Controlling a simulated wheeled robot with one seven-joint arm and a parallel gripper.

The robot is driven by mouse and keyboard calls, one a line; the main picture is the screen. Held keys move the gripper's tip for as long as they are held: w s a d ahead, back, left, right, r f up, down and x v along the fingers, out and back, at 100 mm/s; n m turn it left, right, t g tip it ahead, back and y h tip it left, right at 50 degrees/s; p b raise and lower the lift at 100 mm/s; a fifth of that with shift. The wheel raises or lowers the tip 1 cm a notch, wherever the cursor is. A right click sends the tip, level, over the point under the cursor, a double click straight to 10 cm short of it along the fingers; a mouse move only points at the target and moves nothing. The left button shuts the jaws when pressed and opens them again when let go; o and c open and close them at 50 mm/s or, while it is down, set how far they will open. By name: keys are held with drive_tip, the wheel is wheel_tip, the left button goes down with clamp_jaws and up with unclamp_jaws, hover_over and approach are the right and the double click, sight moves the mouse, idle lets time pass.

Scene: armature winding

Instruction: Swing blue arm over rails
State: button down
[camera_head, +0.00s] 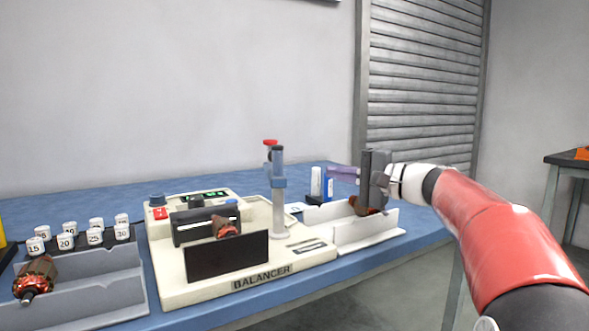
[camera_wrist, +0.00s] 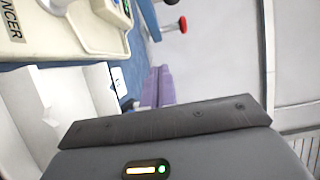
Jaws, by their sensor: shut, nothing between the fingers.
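The cream balancer (camera_head: 300,258) stands on the blue table. The blue part (camera_wrist: 147,20) and red knob (camera_wrist: 183,25) also show at the top of the wrist view. A copper armature (camera_head: 226,228) sits at the rails, which are mostly hidden behind a dark panel (camera_head: 227,257). My gripper (camera_head: 330,170) is shut and empty, right of the post and apart from it. Its purple fingers (camera_wrist: 158,85) show in the wrist view.
A white tray (camera_head: 360,232) with a copper armature (camera_head: 366,207) lies below my gripper. A white and blue bottle (camera_head: 316,182) stands behind. At left are a grey tray (camera_head: 95,290), another armature (camera_head: 35,276) and several numbered white weights (camera_head: 66,241). Space above the balancer is open.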

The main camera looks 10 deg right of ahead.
drive_tip(key=w+a+p, duration=0.1)
drive_tip(key=w+a, duration=0.4)
drive_tip(key=a, duration=0.3)
drive_tip(key=shift+a, duration=0.25)
